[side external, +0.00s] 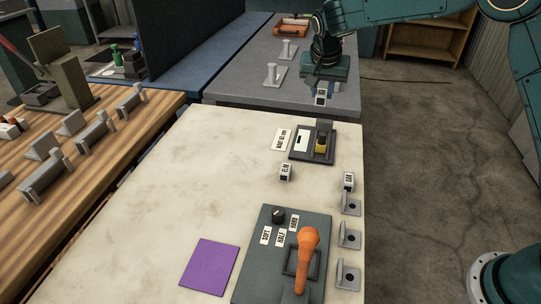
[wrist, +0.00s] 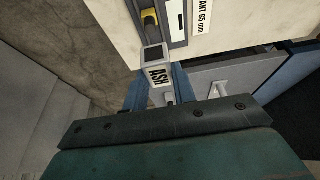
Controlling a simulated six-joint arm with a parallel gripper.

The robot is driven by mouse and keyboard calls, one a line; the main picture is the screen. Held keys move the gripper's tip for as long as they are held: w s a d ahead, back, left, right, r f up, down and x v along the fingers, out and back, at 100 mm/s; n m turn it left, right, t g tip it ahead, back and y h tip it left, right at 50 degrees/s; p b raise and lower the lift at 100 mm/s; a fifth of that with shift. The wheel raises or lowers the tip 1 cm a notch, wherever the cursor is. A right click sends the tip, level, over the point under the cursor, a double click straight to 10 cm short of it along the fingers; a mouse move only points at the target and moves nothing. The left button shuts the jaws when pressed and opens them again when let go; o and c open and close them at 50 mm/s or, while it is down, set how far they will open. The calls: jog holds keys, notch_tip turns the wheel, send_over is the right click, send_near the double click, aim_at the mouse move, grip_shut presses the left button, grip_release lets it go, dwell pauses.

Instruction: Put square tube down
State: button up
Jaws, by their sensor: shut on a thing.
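My gripper (side external: 321,90) is at the far end of the pale table, in front of the grey bench. It is shut on a small grey square tube with a white ASH label (side external: 321,99). In the wrist view the ASH tube (wrist: 157,72) sits between the blue fingers (wrist: 156,97), its dark open end facing away from my gripper. A second tube, labelled ELM (side external: 285,173), stands on the pale table. A third labelled tube (side external: 348,181) stands near the table's right edge. The held tube appears raised; its exact height is unclear.
The pale table (side external: 190,180) has clear room on its left and middle. A dark gauge plate with a yellow part (side external: 320,144) lies near its far end. Nearer are a purple square (side external: 210,266), an orange-handled panel (side external: 306,250) and several metal brackets (side external: 348,240) along the right edge.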

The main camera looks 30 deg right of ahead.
jog(key=s+a, duration=0.5)
jog(key=s, duration=0.2)
jog(key=f, duration=1.6)
jog(key=shift+d+f, duration=0.2)
jog(key=shift+d, duration=0.05)
jog(key=shift+f, duration=0.1)
jog(key=shift+f, duration=2.05)
jog(key=shift+f, duration=0.15)
jog(key=o, duration=1)
